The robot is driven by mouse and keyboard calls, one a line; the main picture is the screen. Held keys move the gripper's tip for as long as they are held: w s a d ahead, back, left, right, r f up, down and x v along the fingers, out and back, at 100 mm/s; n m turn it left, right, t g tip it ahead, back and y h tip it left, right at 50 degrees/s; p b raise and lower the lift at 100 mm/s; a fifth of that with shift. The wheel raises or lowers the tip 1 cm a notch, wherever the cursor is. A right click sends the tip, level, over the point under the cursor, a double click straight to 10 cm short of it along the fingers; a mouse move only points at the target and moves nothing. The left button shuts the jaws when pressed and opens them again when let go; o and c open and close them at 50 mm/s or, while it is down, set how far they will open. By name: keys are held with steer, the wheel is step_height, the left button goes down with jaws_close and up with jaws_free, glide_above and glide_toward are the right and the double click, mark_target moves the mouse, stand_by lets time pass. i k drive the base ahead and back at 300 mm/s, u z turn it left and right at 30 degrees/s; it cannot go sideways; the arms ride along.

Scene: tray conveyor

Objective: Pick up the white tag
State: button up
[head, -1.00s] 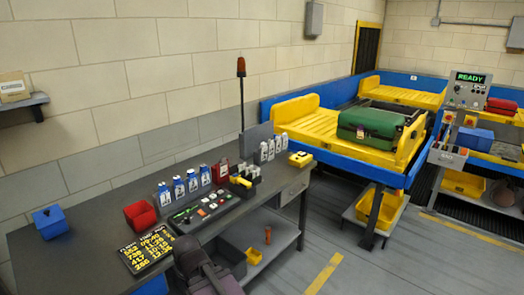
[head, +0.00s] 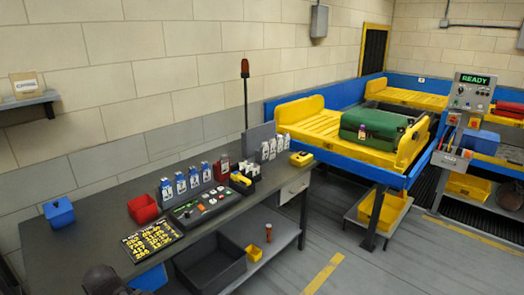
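Several white tags (head: 272,149) stand in a row on a dark holder at the right part of the dark workbench (head: 100,212). Another row of white tags with blue tops (head: 193,178) stands to the left, behind the button panel. Which one is the white tag of the task, I cannot tell. My gripper does not show; only a dark part of my arm shows at the bottom left edge, in front of the bench. No tag is seen held.
A blue box (head: 59,213), a red bin (head: 143,208), a number board (head: 152,240) and a button panel (head: 205,206) lie on the bench. A beacon pole (head: 245,105) rises behind. A green suitcase (head: 373,123) lies on the yellow conveyor tray (head: 316,124) at right.

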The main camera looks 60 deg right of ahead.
mark_target(273, 152)
steer(key=u, duration=1.25)
steer(key=k, duration=1.7)
steer(key=z, duration=1.9)
